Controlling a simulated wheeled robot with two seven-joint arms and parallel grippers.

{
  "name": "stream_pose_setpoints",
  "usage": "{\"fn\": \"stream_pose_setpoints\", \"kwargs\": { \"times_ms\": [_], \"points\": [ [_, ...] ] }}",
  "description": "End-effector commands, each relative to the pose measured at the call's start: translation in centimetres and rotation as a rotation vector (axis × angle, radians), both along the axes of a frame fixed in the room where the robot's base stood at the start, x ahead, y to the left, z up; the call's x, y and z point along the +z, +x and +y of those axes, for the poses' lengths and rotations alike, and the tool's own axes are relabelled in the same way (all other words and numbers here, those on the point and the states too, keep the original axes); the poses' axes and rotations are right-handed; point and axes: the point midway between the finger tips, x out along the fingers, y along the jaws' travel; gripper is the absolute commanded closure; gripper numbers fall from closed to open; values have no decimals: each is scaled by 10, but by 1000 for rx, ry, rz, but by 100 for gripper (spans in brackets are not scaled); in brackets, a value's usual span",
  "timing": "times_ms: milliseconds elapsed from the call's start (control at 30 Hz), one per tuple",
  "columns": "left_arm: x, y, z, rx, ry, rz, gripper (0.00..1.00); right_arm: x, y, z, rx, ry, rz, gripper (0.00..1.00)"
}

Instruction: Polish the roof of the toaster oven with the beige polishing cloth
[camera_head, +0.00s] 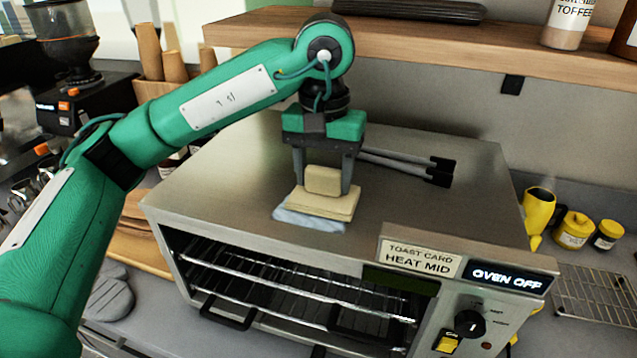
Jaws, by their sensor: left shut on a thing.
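The steel toaster oven (430,210) stands on the counter, with its rack front facing me and a sign reading "OVEN OFF". The beige polishing cloth (325,203) is a folded pad on the oven roof, left of the roof's middle near the front edge. My left gripper (324,182) points down from above and is shut on the cloth's raised upper part. A pale bluish smear or patch (300,220) shows on the roof along the cloth's front left edge. My right gripper is not in view.
Tongs (405,166) with dark ends lie on the roof behind my gripper, to the right. A wooden shelf (480,48) overhangs the back. A yellow mug (537,212) and yellow jars (574,230) stand at the right. The roof's right part is mostly clear.

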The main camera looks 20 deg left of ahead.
Motion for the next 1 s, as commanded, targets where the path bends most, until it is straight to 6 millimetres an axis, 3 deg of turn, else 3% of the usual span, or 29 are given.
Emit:
{"fn": "stream_pose_setpoints", "kwargs": {
  "times_ms": [567, 1000],
  "points": [
    [0, 5, 0, 0, 1, -1, 70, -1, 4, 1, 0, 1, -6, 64],
    [0, -18, 1, 0, 0, -1, 70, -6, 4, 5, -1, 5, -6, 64]
  ]
}}
